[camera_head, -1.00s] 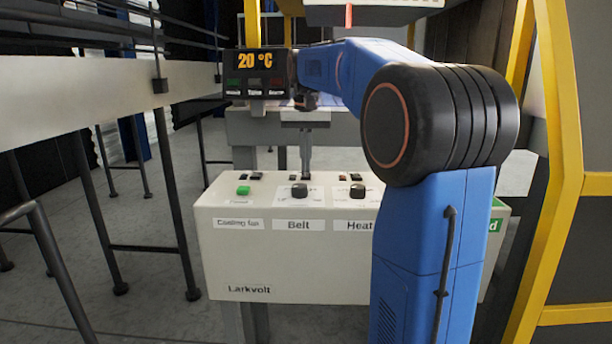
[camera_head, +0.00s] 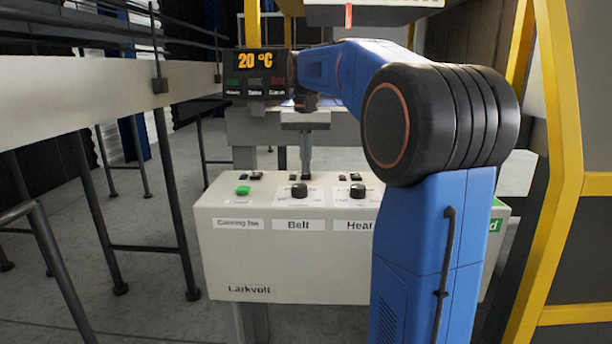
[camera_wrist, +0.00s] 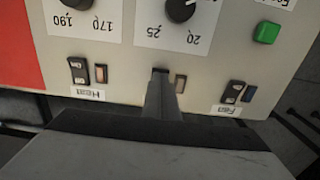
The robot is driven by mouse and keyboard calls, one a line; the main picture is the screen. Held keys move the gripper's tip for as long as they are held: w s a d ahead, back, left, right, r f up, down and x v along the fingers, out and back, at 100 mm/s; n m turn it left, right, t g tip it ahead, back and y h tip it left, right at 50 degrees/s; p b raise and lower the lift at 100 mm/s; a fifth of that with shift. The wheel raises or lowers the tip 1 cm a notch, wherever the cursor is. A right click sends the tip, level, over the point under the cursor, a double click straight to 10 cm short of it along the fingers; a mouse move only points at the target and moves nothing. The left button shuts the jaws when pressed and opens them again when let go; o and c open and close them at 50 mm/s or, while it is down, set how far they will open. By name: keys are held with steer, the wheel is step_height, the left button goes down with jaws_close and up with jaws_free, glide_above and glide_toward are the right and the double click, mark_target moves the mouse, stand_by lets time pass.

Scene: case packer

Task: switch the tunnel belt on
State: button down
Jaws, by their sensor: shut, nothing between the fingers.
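The white control box (camera_head: 290,268) stands in front of me. On its top is the Belt dial (camera_head: 299,190), behind the "Belt" label; the dial also shows in the wrist view (camera_wrist: 181,8). My gripper (camera_head: 306,172) is shut and empty, pointing down behind that dial. In the wrist view my gripper's closed tip (camera_wrist: 162,92) is over or against the black rocker switch (camera_wrist: 160,71) in the middle of the row. It hides most of that switch, so its position and any contact cannot be told. A small brownish lamp (camera_wrist: 180,83) beside it looks dark.
The heat rocker (camera_wrist: 78,71) and fan rocker (camera_wrist: 233,92) sit on either side, each with a small lamp. A green button (camera_wrist: 267,32) is near the fan end. A display (camera_head: 258,73) reads 20 °C. A conveyor (camera_head: 90,100) runs on the left and a yellow frame (camera_head: 562,150) stands right.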

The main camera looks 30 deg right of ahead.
steer(key=shift+f, duration=0.5)
stand_by(0.3)
step_height(320, 180, up, 7)
stand_by(1.0)
stand_by(0.5)
